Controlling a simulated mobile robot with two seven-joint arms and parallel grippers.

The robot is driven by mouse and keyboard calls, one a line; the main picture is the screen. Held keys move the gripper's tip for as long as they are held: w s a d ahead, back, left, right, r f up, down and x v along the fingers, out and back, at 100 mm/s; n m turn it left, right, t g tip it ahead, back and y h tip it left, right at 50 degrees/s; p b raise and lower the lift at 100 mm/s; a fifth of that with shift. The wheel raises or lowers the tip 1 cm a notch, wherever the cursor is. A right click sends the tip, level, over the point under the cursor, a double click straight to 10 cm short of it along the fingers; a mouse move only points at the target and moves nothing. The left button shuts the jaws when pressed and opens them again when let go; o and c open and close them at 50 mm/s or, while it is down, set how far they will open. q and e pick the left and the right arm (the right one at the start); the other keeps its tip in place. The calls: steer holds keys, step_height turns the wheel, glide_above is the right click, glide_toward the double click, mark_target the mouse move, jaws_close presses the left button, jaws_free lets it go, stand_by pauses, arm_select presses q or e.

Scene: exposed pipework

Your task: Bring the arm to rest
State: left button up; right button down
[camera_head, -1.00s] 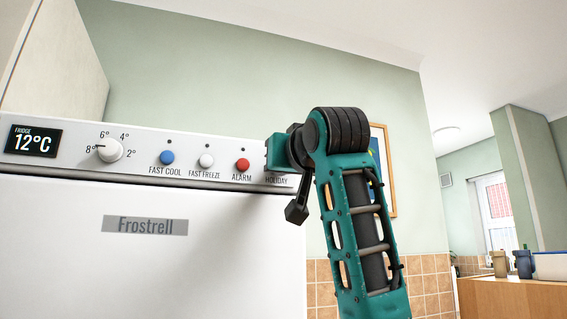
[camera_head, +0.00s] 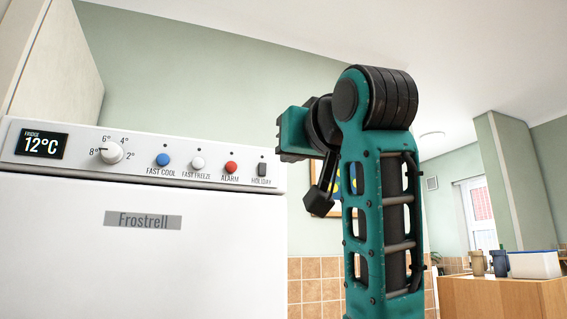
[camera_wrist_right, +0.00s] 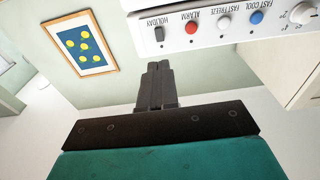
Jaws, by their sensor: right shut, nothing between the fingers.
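My right arm (camera_head: 385,210) rises in front of the white fridge's right side in the head view, its teal wrist part turned left and apart from the panel. In the right wrist view my right gripper (camera_wrist_right: 157,85) is shut and empty, its dark fingertips in free air beside the fridge panel (camera_wrist_right: 225,40). The head view shows the fridge panel (camera_head: 75,165) with a 12°C display (camera_head: 41,144), a dial (camera_head: 111,152), blue (camera_head: 163,160), white (camera_head: 198,163) and red (camera_head: 231,167) buttons and a dark HOLIDAY switch (camera_head: 262,169). My left gripper is not in view.
A framed picture with yellow spots (camera_wrist_right: 82,44) hangs on the green wall, partly hidden by my arm in the head view. A wooden counter (camera_head: 500,297) with containers and a white box (camera_head: 534,264) stands at the far right. A pale cabinet (camera_head: 50,65) is at upper left.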

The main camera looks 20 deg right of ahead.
steer(key=shift+s, duration=0.25)
steer(key=shift+w+f, duration=0.1)
stand_by(0.3)
